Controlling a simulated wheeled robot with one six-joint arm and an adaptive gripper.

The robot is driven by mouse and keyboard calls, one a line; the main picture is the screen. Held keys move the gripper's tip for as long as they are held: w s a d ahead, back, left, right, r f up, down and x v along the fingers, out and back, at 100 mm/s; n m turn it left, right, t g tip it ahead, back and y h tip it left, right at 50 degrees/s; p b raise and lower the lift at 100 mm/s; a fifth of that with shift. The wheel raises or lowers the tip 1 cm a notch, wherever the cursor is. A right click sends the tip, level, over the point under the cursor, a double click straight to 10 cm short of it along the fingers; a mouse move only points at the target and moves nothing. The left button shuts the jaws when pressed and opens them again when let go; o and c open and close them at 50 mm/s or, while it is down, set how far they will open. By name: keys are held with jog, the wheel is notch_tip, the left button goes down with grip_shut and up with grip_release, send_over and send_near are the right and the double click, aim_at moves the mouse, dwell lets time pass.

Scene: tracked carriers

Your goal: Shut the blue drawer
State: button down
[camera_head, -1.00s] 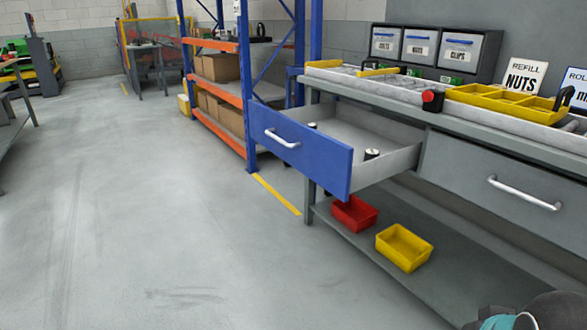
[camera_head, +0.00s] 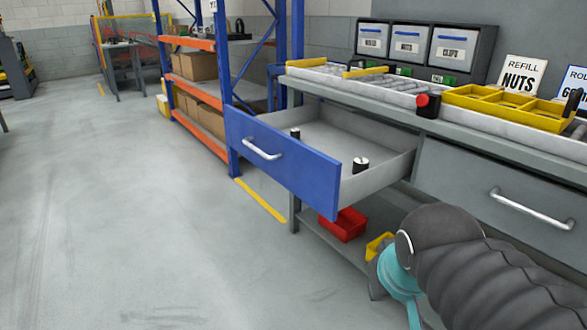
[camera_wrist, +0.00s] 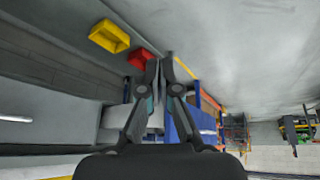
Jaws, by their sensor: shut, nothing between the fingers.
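The blue drawer (camera_head: 285,160) stands pulled out from the left end of the grey workbench. Its blue front has a silver bar handle (camera_head: 262,149). Two small dark-and-white cylinders (camera_head: 361,165) stand inside it. My gripper (camera_wrist: 160,62) is shut and empty there, and appears apart from the drawer, though the depth is hard to judge.
A grey drawer (camera_head: 460,180) beside it is shut. A red bin (camera_head: 343,225) and a partly hidden yellow bin (camera_head: 377,247) sit on the lower shelf. A blue-and-orange rack (camera_head: 233,110) stands behind the drawer. The floor to the left is clear.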

jog(key=w+a+r+n+h, duration=0.1)
jog(key=w+a+r+n, duration=0.15)
jog(key=w+a, duration=0.5)
jog(key=w+a+r+n+t, duration=0.1)
jog(key=w+a+r, duration=0.3)
jog(key=w, duration=0.7)
jog(key=w+a+r+n+h, duration=0.1)
jog(key=w+a+r+n, duration=0.15)
jog(key=w+a, duration=0.5)
jog(key=m, duration=0.1)
send_near(298, 182)
notch_tip(298, 182, down, 4)
jog(key=w, duration=0.2)
jog(key=shift+w+d+f+p, duration=0.25)
jog(key=shift+w+d+p, duration=0.05)
jog(key=shift+w+d, duration=0.1)
